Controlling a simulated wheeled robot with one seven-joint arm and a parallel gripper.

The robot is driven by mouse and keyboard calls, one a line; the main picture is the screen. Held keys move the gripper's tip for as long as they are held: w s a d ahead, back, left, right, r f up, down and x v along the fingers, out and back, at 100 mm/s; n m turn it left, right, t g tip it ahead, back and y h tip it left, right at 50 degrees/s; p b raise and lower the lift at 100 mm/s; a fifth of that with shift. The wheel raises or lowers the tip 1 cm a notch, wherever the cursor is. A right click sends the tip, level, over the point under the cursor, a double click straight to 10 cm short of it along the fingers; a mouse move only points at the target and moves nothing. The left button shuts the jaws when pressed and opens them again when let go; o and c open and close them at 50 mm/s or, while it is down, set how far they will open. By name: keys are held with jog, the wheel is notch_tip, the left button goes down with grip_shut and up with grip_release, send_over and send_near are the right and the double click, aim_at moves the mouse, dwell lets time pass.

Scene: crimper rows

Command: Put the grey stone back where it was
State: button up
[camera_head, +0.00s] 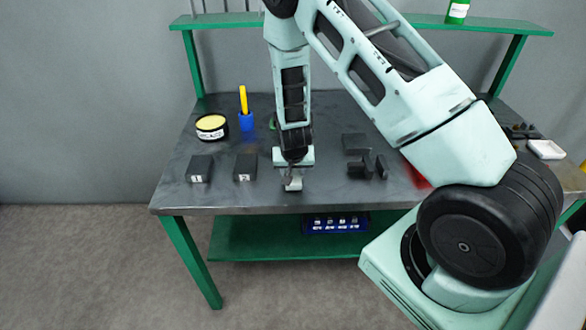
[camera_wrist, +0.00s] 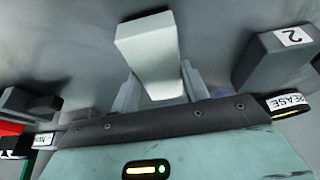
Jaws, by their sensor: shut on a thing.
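The grey stone, a pale grey block (camera_wrist: 150,50), is between the two fingers of my gripper (camera_wrist: 162,88) in the wrist view. In the head view my gripper (camera_head: 292,177) points down near the front edge of the table, shut on the stone (camera_head: 293,186), which shows only as a small pale piece. I cannot tell whether the stone touches the tabletop. Two dark blocks marked 1 (camera_head: 199,168) and 2 (camera_head: 245,167) stand in a row to the left of my gripper. Block 2 also shows at the right of the wrist view (camera_wrist: 275,58).
Dark blocks (camera_head: 355,143) stand to the right of my gripper. A tin with a yellow top (camera_head: 211,128) and a blue cup (camera_head: 246,121) are at the back left. A red thing (camera_head: 414,175) is partly behind my arm. The table's (camera_head: 270,201) front edge is close.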

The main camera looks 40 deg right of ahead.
jog(key=shift+f, duration=0.2)
jog(key=shift+f, duration=0.15)
jog(key=o, duration=1)
jog(key=shift+c, duration=0.2)
